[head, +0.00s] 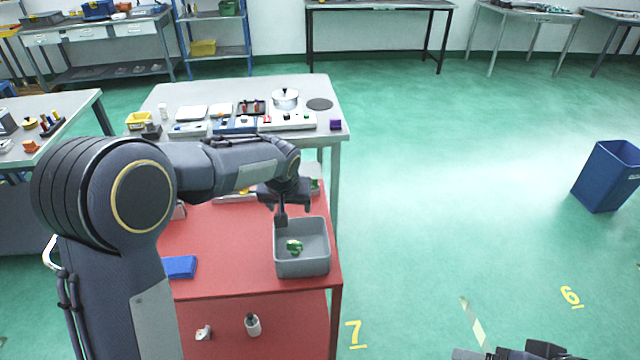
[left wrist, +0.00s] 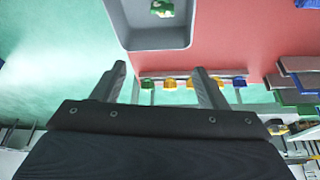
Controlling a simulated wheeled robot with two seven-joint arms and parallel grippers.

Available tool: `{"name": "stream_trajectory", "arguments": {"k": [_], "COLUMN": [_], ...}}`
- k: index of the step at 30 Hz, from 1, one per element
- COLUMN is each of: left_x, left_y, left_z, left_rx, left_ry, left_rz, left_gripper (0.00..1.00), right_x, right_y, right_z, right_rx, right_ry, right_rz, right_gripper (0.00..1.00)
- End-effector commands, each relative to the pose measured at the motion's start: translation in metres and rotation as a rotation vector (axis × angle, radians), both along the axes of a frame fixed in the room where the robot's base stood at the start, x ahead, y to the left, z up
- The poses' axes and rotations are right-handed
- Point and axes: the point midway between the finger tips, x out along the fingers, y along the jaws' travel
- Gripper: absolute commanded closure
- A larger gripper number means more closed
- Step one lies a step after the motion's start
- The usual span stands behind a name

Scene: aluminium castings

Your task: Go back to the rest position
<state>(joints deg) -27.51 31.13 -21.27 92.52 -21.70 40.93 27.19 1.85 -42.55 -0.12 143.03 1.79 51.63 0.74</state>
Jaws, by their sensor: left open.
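My left gripper (head: 292,207) is over the far edge of a grey bin (head: 302,266) on the red table. In the left wrist view its two fingers (left wrist: 160,84) stand well apart with nothing between them. A green and white piece (head: 294,246) lies inside the bin, apart from the fingers; it also shows in the left wrist view (left wrist: 162,8). Dark parts of my right arm or gripper (head: 525,352) show at the bottom right edge of the head view. They are cut off, so its fingers cannot be made out.
The red table (head: 230,278) also holds a blue block (head: 180,267). A grey workbench (head: 326,134) with a pot (head: 286,98) and small parts stands behind it. A blue waste bin (head: 607,176) stands at the right. The green floor between is clear.

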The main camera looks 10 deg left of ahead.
Motion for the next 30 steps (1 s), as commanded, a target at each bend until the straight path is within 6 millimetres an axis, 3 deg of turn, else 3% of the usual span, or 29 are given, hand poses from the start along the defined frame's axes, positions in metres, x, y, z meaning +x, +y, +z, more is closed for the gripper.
{"name": "stream_trajectory", "arguments": {"k": [5, 8, 11, 15, 21, 25, 30], "left_x": [-0.007, -0.029, -0.068, -0.138, -0.236, -0.285, -0.318], "left_y": [0.006, 0.020, 0.039, 0.057, 0.059, 0.051, 0.042], "left_z": [0.004, 0.017, 0.035, 0.056, 0.069, 0.063, 0.052], "left_rx": [-0.017, -0.070, -0.152, -0.264, -0.362, -0.380, -0.383], "left_ry": [0.003, 0.012, 0.019, 0.012, -0.038, -0.072, -0.098], "left_rz": [0.007, 0.022, 0.037, 0.033, 0.005, -0.015, -0.029], "left_gripper": [0.33, 0.33, 0.33, 0.33, 0.33, 0.33, 0.33], "right_x": [0.000, 0.000, 0.000, 0.000, 0.000, 0.000, 0.000], "right_y": [0.000, 0.000, 0.000, 0.000, 0.000, 0.000, 0.000], "right_z": [0.000, 0.000, 0.000, 0.000, 0.000, 0.000, 0.000], "right_rx": [0.000, 0.000, 0.000, 0.000, 0.000, 0.000, 0.000], "right_ry": [0.000, 0.000, 0.000, 0.000, 0.000, 0.000, 0.000], "right_rz": [0.000, 0.000, 0.000, 0.000, 0.000, 0.000, 0.000], "right_gripper": [0.24, 0.24, 0.24, 0.24, 0.24, 0.24, 0.24]}}
